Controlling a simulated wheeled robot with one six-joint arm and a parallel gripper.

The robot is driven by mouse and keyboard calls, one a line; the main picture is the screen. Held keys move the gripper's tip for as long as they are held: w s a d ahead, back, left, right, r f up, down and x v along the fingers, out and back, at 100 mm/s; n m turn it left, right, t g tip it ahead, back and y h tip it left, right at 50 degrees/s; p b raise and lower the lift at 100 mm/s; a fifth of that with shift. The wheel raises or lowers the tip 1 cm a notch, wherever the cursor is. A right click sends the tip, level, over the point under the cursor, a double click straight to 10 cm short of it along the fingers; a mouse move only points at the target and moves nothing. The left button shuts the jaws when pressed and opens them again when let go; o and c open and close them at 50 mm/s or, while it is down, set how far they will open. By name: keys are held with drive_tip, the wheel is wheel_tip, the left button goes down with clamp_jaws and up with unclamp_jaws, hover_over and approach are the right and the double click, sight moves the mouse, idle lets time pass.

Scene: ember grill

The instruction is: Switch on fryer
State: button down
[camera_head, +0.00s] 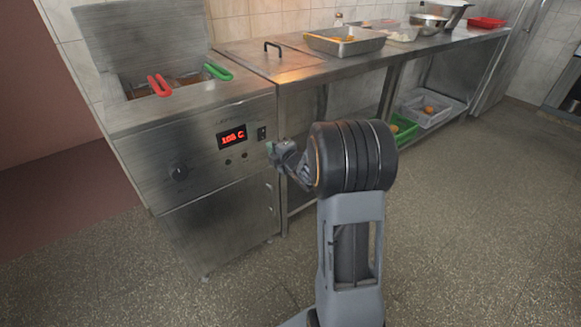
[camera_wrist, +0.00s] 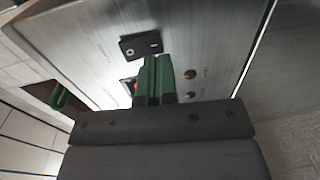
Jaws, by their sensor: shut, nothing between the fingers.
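The fryer (camera_head: 190,205) is a steel cabinet at the left in the head view, with a red lit display (camera_head: 232,137) and a round dark knob (camera_head: 178,171). A small black rocker switch (camera_head: 262,133) sits right of the display. It also shows in the wrist view (camera_wrist: 141,45), just beyond the fingertips. My gripper (camera_head: 271,147) is in front of the panel, close to the switch and a little below it. In the wrist view its green fingers (camera_wrist: 157,62) are together and empty. I cannot tell whether they touch the panel.
Red (camera_head: 159,85) and green (camera_head: 218,72) basket handles stick up from the fryer's top. A steel counter (camera_head: 290,72) adjoins on the right, with a tray (camera_head: 345,45) and bowls on it. Crates (camera_head: 430,110) sit on its lower shelf. The floor at right is clear.

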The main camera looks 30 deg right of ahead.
drive_tip(key=s+d+f+p, duration=0.1)
drive_tip(key=s, duration=0.9)
drive_tip(key=shift+s+f, duration=0.15)
drive_tip(key=s+a+r+m+g+h+p, duration=0.25)
drive_tip(key=r+m+p, duration=0.25)
drive_tip(key=r+p, duration=0.4)
drive_tip(key=s+a+r+m+g+h+p, duration=0.1)
drive_tip(key=r+m+g+h+p, duration=0.15)
drive_tip(key=r+m+p, duration=0.5)
drive_tip(key=s+a+r+m+g+y+p, duration=0.1)
drive_tip(key=s+a+r+m+g+p, duration=0.2)
drive_tip(key=s+a+r+g+p, duration=0.1)
drive_tip(key=s+a+r+m+g+y+p, duration=0.2)
drive_tip(key=s+a+r+m+g+p, duration=0.1)
drive_tip(key=s+a+r+p, duration=0.3)
drive_tip(key=s+r+g+p, duration=0.1)
drive_tip(key=s+r+p, duration=0.1)
drive_tip(key=s+r, duration=0.2)
drive_tip(key=shift+s+m, duration=0.25)
drive_tip(key=shift+m, duration=0.1)
drive_tip(key=c, duration=1.9)
unclamp_jaws()
